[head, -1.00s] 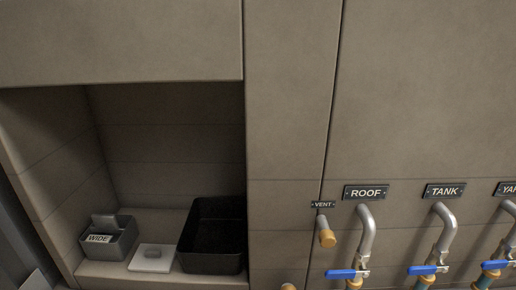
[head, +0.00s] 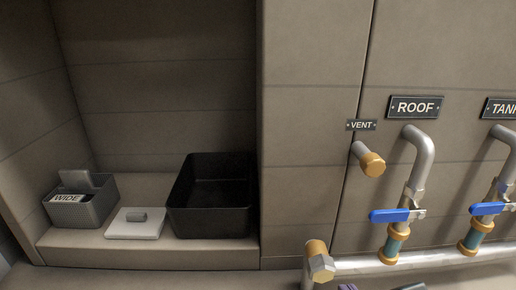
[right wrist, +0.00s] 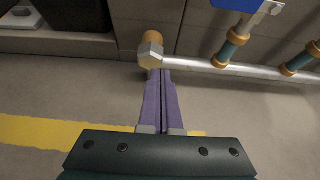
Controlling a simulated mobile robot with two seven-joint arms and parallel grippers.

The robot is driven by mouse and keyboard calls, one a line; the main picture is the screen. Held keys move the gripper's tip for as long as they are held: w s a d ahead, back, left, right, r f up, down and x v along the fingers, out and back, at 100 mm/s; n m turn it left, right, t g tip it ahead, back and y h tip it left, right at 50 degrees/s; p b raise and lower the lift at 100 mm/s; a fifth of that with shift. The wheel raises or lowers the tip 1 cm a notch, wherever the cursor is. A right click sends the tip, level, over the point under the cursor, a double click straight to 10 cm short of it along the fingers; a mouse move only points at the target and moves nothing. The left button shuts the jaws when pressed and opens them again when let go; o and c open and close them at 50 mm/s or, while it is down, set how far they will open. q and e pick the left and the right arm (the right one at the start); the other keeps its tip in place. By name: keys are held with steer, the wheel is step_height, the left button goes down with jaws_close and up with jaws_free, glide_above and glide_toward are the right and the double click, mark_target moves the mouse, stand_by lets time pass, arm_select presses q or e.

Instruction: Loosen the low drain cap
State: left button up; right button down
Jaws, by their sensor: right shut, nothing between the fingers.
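A hex metal fitting with a brass-coloured collar (head: 319,262) sits at the left end of the low horizontal pipe; it also shows in the right wrist view (right wrist: 151,52). I see no label on it, so I cannot tell whether it is the drain cap. My right gripper (right wrist: 156,72) has its purple fingers together and empty. In that view the tips lie just below the hex fitting and overlap its lower edge; I cannot tell if they touch. Only a sliver of purple shows at the bottom of the head view. My left gripper is not in view.
A brass-capped stub (head: 371,163) sits under the VENT sign (head: 361,125). Pipes with blue lever handles (head: 390,215) stand to the right. A niche at left holds a grey WIDE box (head: 84,208), a pale lidded block (head: 134,229) and a black bin (head: 211,222).

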mark_target(317, 256)
steer(key=w, duration=0.5)
steer(key=shift+w+a, duration=0.1)
steer(key=shift+w, duration=0.1)
stand_by(0.4)
steer(key=shift+a+f, duration=0.1)
steer(key=shift+f, duration=0.2)
steer(key=shift+a+r, duration=0.15)
steer(key=shift+a, duration=0.1)
steer(key=shift+a, duration=0.3)
steer(key=shift+a+p, duration=0.35)
steer(key=shift+a, duration=0.15)
